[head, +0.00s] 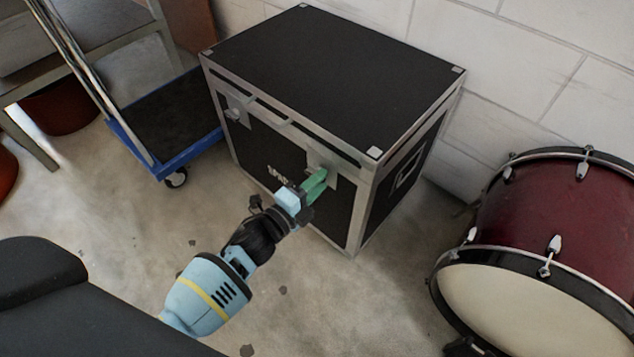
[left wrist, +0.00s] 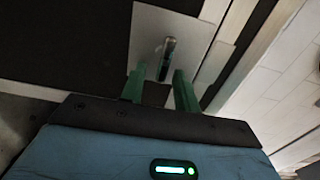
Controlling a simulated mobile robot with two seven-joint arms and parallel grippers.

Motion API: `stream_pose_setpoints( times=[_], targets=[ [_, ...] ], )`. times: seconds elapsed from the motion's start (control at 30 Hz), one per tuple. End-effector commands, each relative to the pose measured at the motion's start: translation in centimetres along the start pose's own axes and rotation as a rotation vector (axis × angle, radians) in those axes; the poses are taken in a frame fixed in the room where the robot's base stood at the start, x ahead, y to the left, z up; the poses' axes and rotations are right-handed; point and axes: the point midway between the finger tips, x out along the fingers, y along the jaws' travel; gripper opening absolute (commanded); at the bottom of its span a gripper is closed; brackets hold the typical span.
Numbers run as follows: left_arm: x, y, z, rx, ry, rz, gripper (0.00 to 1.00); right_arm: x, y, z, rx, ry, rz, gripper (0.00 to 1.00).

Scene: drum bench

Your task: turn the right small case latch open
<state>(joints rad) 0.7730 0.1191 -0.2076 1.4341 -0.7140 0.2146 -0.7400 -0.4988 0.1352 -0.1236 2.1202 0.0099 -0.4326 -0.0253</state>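The black case (head: 335,70) with silver edges stands on the floor against the wall. Its right latch (head: 329,172) is on the front face near the right corner, mostly behind my left gripper in the head view. My left gripper (head: 313,186) has green fingers and is at this latch. In the left wrist view the latch's small metal knob (left wrist: 168,50) sits on a pale square plate (left wrist: 188,28). The two green fingers (left wrist: 160,88) are apart, one on each side below the knob, with nothing clearly clamped. The left latch (head: 235,114) is on the same face. My right gripper is out of view.
A blue-edged cart (head: 166,172) stands left of the case. A dark red drum (head: 570,210) lies at the right. A grey shelf or table (head: 95,35) is at the upper left.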

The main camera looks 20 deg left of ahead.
Motion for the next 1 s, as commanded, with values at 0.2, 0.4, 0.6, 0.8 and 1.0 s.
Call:
stream_pose_setpoints(
  times=[0.2,0.4,0.6,0.8,1.0],
  targets=[
    [0.0,0.0,0.0,0.0,0.0,-0.001,0.33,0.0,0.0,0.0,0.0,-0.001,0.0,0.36],
    [-1.0,-0.1,0.0,-0.001,-0.001,0.001,0.33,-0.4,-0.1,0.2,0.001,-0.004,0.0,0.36],
    [-4.1,-0.1,0.0,0.0,-0.001,0.001,0.33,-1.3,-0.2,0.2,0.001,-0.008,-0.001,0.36],
    [-6.8,-0.1,0.0,-0.001,0.0,0.0,0.33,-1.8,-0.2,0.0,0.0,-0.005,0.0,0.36],
    [-7.8,0.0,0.0,0.0,0.0,0.0,0.33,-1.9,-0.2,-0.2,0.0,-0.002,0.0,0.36]
  ],
)
